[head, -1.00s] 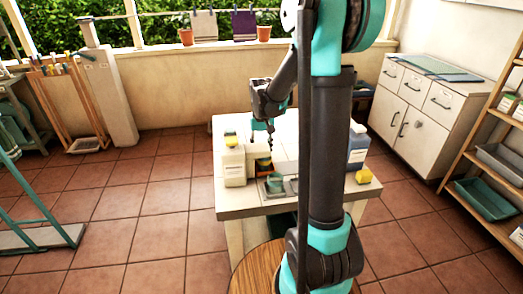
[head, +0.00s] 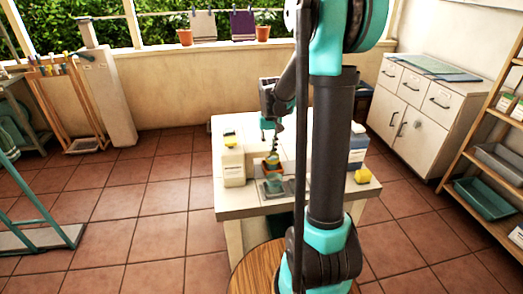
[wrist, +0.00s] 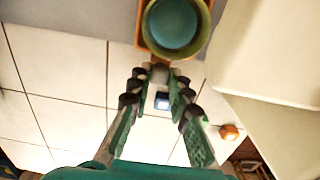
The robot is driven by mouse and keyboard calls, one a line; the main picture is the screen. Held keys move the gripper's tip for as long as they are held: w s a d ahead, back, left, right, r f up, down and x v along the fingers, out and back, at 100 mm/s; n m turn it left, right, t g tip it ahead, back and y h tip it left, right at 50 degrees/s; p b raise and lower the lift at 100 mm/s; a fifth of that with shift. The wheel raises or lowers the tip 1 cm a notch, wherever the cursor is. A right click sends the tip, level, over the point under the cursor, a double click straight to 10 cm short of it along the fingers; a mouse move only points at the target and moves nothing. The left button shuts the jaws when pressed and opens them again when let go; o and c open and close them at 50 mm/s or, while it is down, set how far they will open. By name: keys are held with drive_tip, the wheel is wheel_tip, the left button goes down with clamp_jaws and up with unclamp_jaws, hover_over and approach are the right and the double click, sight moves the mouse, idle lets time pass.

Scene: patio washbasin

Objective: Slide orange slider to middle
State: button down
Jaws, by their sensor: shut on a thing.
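The orange slider (wrist: 141,38) shows in the wrist view as an orange edge around and under a round olive cup (wrist: 206,20) with a blue inside. In the head view it is a small orange patch (head: 268,168) on the white table. My gripper (wrist: 160,74) is shut at the slider's near edge, its fingertips close together on a small dark part there. The fingers partly hide that part. In the head view my gripper (head: 274,153) reaches down just above the slider. The track's ends cannot be made out.
A teal item (head: 273,187) lies in front. An orange knob (wrist: 229,132) shows in the wrist view.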

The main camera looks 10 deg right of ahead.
drive_tip(key=d, duration=0.7)
drive_tip(key=shift+d, duration=0.3)
drive_tip(key=c, duration=1.4)
unclamp_jaws()
drive_tip(key=shift+r, duration=0.1)
wheel_tip(320, 180, up, 12)
